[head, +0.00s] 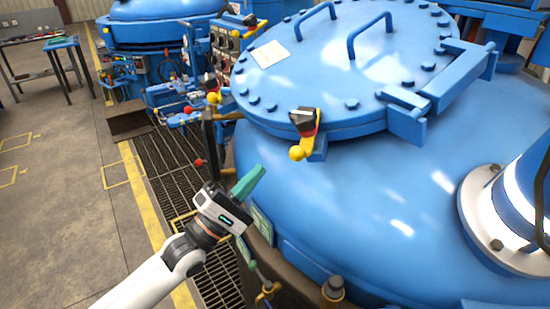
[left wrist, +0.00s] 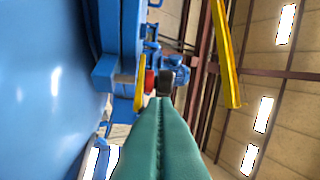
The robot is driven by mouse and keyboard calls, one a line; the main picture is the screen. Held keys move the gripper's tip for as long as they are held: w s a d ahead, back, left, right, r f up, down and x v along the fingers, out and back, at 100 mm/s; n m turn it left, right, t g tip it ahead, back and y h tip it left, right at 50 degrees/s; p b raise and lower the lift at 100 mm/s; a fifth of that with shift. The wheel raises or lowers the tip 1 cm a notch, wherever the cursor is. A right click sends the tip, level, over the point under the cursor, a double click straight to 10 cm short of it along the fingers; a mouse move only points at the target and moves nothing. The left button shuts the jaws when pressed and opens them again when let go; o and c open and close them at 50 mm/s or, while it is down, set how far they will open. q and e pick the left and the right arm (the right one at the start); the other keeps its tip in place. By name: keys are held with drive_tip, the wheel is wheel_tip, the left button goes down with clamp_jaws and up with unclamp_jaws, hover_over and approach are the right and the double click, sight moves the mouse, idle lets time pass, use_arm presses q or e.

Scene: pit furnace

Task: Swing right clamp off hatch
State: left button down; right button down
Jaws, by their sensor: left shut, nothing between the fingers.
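The round blue hatch (head: 340,65) with two handles lies on the big blue furnace. The right clamp (head: 305,130), black and red with a yellow ball-ended arm, sits at the hatch's near rim. A second, similar clamp (head: 212,88) is at the hatch's left edge. My left gripper (head: 262,170), with teal fingers, is shut and empty, below and left of the right clamp and apart from it. In the left wrist view the closed fingers (left wrist: 160,102) point toward a black, red and yellow clamp part (left wrist: 150,82). My right gripper is not in view.
A hinge bracket (head: 450,75) stands on the hatch's right side. A white-banded blue pipe (head: 515,205) rises at the right. A control panel (head: 225,45) and another blue furnace (head: 140,30) are behind. Floor grating (head: 170,165) runs at the left, with open floor beyond.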

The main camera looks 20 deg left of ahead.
use_arm(q)
drive_tip(key=shift+w+d+r+p, duration=0.2)
drive_tip(key=shift+d+r+p, duration=0.2)
drive_tip(key=shift+d, duration=0.3)
drive_tip(key=shift+w+d+r+p, duration=0.3)
drive_tip(key=shift+d+r, duration=0.15)
drive_tip(key=shift+d, duration=0.2)
drive_tip(key=shift+w+d+r+p, duration=0.15)
drive_tip(key=shift+d+r+p, duration=0.25)
drive_tip(key=shift+d, duration=0.3)
drive_tip(key=shift+a, duration=0.1)
